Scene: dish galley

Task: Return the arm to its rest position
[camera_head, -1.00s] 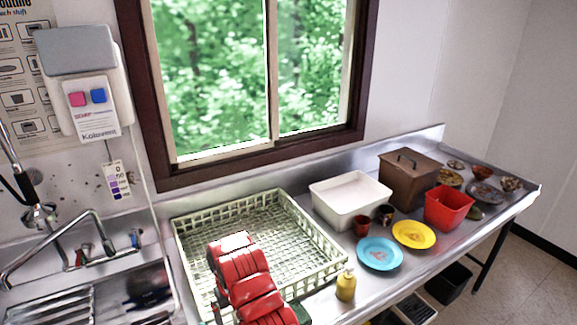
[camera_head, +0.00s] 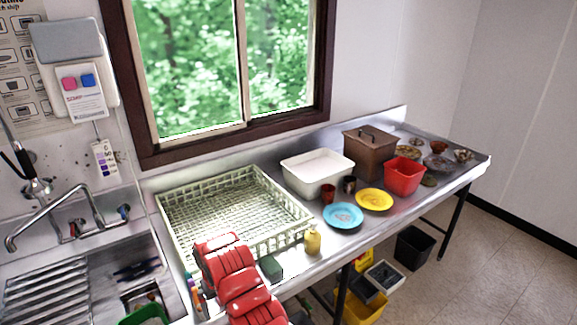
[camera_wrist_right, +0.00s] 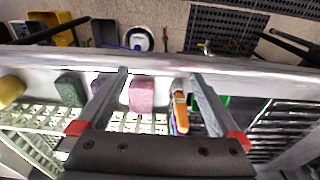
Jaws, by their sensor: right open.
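My right arm (camera_head: 236,278), with red covers, rises from the bottom of the head view in front of the rack's near edge. Its gripper cannot be made out there. In the right wrist view my right gripper (camera_wrist_right: 160,76) is open, its two fingers apart with nothing held between them. A pink sponge (camera_wrist_right: 142,95) and an orange-handled item (camera_wrist_right: 180,112) show below and between the fingers, near the counter's edge. A green sponge (camera_wrist_right: 70,88) lies outside the fingers, and shows in the head view too (camera_head: 271,268). My left gripper is not in view.
The pale dish rack (camera_head: 285,235) stands beside the sink. A black bin (camera_head: 414,247) is on the floor.

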